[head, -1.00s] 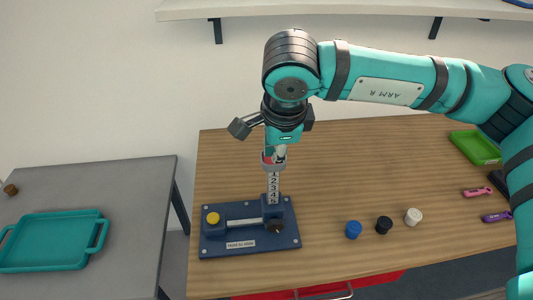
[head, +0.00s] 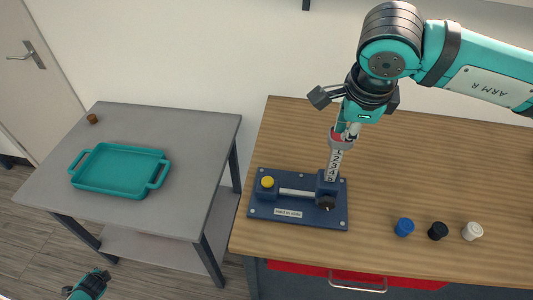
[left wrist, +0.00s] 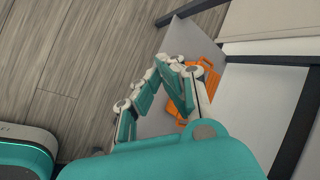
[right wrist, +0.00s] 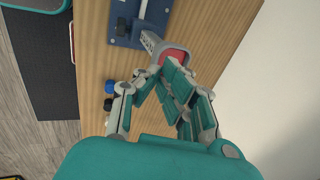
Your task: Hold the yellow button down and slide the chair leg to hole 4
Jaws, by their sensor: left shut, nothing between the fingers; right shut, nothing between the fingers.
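The dark blue base (head: 262,208) lies on the wooden bench and carries the yellow button (head: 267,182) at its left end. The pale chair leg (head: 333,165), marked with a column of numbers, stands in the blue block at the base's right end. Its top has a grey and red cap (right wrist: 174,57). My right gripper (right wrist: 170,70) is shut at the cap, with nothing between its fingers; whether it touches the cap I cannot tell. My left gripper (left wrist: 172,64) is shut and empty, low by the grey table. Nothing touches the button.
A dark knob (head: 326,203) sits at the front of the block. Blue (head: 404,227), black (head: 438,231) and white (head: 472,231) caps stand right of the base. A teal tray (head: 120,190) lies on the grey table (head: 205,160). An orange tray (left wrist: 186,95) shows below my left gripper.

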